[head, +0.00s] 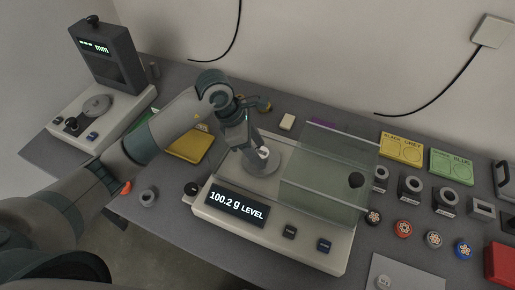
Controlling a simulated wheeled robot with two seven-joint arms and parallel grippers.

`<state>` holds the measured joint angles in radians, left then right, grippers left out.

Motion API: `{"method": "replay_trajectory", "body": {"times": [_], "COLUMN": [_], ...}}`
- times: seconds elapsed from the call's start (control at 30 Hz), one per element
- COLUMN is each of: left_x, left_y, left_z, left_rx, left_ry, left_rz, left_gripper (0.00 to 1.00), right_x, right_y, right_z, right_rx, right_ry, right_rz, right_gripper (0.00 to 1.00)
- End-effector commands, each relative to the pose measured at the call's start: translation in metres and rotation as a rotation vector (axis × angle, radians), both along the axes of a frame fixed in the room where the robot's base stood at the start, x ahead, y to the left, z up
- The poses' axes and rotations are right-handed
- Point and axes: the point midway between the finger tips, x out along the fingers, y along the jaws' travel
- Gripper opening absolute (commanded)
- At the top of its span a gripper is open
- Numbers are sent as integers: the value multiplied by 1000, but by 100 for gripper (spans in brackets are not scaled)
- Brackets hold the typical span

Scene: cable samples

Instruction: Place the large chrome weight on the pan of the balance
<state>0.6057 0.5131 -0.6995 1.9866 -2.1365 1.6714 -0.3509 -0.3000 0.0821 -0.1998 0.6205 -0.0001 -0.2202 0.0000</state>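The balance (212,220) is a white box with a display reading "100.2 g LEVEL". Its round grey pan (268,168) is partly hidden by my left gripper. My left gripper (259,146) reaches down over the pan from the upper left. A small bright metal piece (264,153), which looks like the chrome weight, shows at its fingertips, at or just above the pan. I cannot tell whether the fingers still grip it. My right gripper is not in view.
A clear draft shield (322,180) with a dark knob (356,180) covers the balance's right side. A gauge (107,55) stands at the back left. Yellow (402,148) and green (452,166) boxes, grey blocks and several cable samples (404,228) fill the right side.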

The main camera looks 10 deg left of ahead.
Motion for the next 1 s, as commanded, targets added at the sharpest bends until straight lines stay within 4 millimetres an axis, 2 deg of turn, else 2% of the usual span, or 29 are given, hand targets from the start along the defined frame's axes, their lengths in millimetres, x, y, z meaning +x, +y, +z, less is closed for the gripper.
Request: {"method": "replay_trajectory", "body": {"times": [0.3,0.47,1.0], "left_x": [0,0,-9], "left_y": [0,6,38], "left_z": [4,15,96], "left_rx": [0,-1,0], "left_ry": [0,-4,-4], "left_rz": [0,0,1], "left_gripper": [53,53,53], "right_x": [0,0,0], "right_y": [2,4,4], "right_z": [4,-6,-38], "right_rx": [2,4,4], "right_ry": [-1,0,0], "right_rz": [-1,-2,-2], "right_gripper": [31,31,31]}}
